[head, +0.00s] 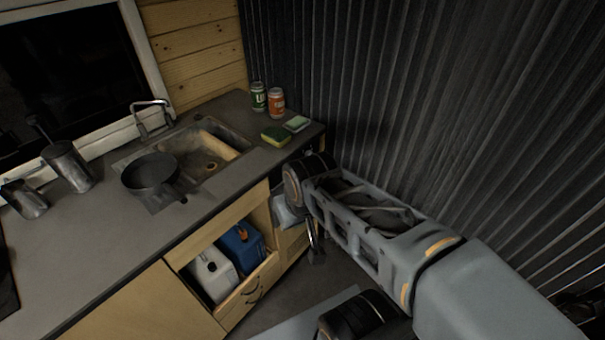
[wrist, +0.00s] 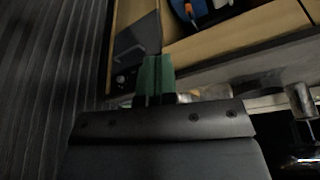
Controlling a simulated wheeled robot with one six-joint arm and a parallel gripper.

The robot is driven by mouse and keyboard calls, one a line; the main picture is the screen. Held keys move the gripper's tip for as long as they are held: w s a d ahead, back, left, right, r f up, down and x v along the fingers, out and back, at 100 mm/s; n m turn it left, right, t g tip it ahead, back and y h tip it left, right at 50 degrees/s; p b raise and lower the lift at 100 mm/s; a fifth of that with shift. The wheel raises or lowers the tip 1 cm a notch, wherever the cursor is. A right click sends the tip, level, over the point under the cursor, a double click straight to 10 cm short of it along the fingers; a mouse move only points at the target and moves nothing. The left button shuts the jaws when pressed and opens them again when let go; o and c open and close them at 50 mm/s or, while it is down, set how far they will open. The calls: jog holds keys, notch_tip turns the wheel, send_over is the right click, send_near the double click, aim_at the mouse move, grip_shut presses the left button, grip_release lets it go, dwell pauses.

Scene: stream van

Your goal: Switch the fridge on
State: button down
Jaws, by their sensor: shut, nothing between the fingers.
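My gripper (wrist: 154,60) shows in the wrist view as two green fingers closed together, with nothing between them. A small dark panel (wrist: 123,82) with little round details lies just left of the fingers, at the end of the wooden cabinet. I cannot tell whether the fingers touch it, and the fingers hide part of that area. A grey flat surface (wrist: 137,38) is set in the cabinet beyond the fingertips. No clearly marked fridge switch or lit indicator can be made out. In the head view my arm covers much of the cabinet's right end, and the fingers are not clearly visible there.
The counter (head: 95,235) carries a pan (head: 150,172), metal mugs (head: 67,166), a sponge (head: 275,137) and two cans (head: 276,102) beside the sink (head: 218,150). A ribbed dark wall (head: 430,110) stands close on the right.

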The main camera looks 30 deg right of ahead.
jog(key=w+f+m+y+b, duration=0.6)
jog(key=w+f+m+y, duration=0.3)
jog(key=m, duration=0.4)
jog(key=w+d+f+m+t+b, duration=0.1)
jog(key=w+d+f+m+t, duration=0.1)
jog(key=d+m+t, duration=0.2)
jog(key=w+d+f+m+t+h+b, duration=0.1)
jog(key=w+d+f+m+t, duration=0.2)
jog(key=d+m, duration=0.5)
jog(key=w+d+f+m+t+h+b, duration=0.1)
jog(key=w+d+f+m+t+b, duration=0.1)
jog(key=d+m, duration=0.4)
jog(key=w+f+t, duration=0.1)
jog(key=t, duration=0.1)
jog(key=shift+w+d+f+t, duration=0.15)
jog(key=shift+d+f+t, duration=0.1)
jog(key=shift+d+t, duration=0.05)
jog(key=x, duration=1.4)
jog(key=shift+f, duration=0.1)
